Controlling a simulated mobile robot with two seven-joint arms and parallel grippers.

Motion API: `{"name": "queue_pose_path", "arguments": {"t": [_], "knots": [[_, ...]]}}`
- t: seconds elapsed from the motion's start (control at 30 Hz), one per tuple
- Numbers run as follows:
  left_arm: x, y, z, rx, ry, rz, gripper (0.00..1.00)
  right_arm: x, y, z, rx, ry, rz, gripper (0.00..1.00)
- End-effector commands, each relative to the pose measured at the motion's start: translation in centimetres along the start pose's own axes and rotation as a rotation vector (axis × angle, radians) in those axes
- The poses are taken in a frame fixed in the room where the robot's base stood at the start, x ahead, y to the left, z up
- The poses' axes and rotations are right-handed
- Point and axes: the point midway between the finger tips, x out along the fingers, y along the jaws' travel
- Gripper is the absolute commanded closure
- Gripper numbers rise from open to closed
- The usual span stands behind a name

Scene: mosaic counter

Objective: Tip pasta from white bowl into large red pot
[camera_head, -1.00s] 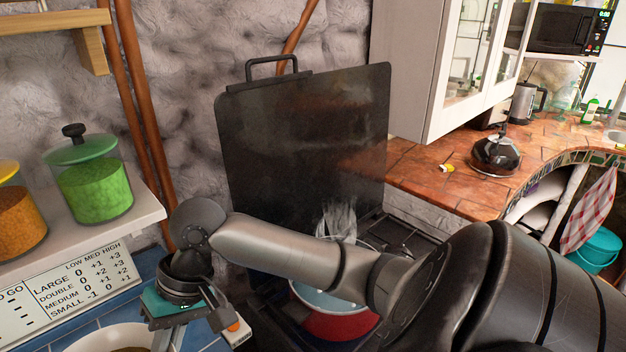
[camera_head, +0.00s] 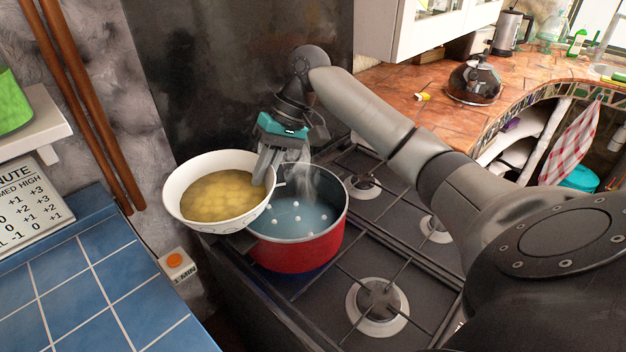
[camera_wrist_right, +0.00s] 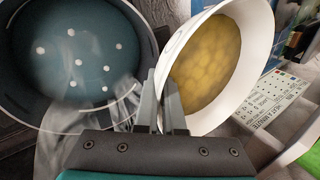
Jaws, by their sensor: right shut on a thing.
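The white bowl (camera_head: 176,189) holds yellow pasta (camera_head: 222,196) and is roughly level, above and left of the large red pot (camera_head: 300,257). My right gripper (camera_head: 266,172) is shut on the bowl's right rim. In the right wrist view the gripper's fingers (camera_wrist_right: 165,105) pinch the rim of the bowl (camera_wrist_right: 256,22), with the pot (camera_wrist_right: 143,36) beside it. The pot stands on the stove with bluish water, white bubbles and steam. The bowl overlaps the pot's left edge in the head view. My left gripper is not in view.
The stove (camera_head: 422,290) has free burners right of and in front of the pot. A blue tiled counter (camera_head: 95,290) lies at left, with an orange-button timer (camera_head: 176,262) at its edge. A dark kettle (camera_head: 473,82) stands on the far counter.

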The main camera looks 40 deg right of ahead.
Motion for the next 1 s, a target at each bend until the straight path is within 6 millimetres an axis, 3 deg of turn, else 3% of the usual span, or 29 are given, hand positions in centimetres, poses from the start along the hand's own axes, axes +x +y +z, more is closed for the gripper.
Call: {"name": "queue_pose_path", "arguments": {"t": [0.2,0.5,1.0], "knots": [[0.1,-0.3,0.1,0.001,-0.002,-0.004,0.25,-1.7,3.2,-2.9,0.054,0.036,-0.002,1.00],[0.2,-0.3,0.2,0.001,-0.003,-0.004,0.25,-3.8,8.0,-5.5,0.122,0.074,-0.001,1.00],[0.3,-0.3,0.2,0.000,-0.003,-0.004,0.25,-7.0,16.3,-6.8,0.233,0.131,-0.002,1.00]]}}
